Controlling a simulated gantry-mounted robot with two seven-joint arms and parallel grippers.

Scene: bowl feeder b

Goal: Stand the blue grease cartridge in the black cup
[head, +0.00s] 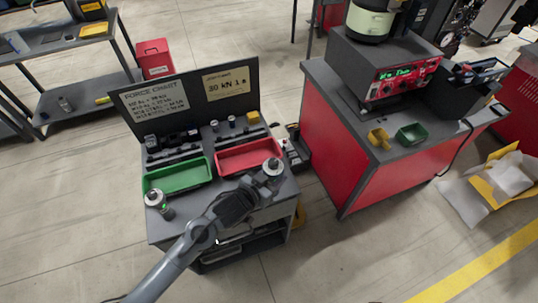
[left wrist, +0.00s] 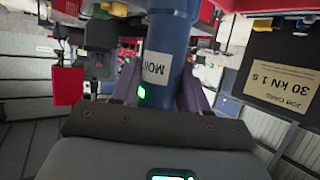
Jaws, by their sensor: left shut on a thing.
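In the left wrist view the blue grease cartridge (left wrist: 172,30), with a white label, stands between the two fingers of my left gripper (left wrist: 160,92), which is shut on it. Its far end runs out of the top of the picture. In the head view my left gripper (head: 262,187) is over the front right of the grey workbench (head: 222,197), close to the red tray. There I cannot make out the cartridge clearly against the dark wrist. I cannot pick out the black cup for certain among the small dark items on the bench. My right gripper is not in view.
A green tray (head: 148,185) and a red tray (head: 220,167) lie on the bench. A round metal-topped piece (head: 154,198) stands at its front left. A dark board (head: 190,80) with a chart and job card (left wrist: 283,86) rises behind. A red cabinet (head: 330,130) stands right.

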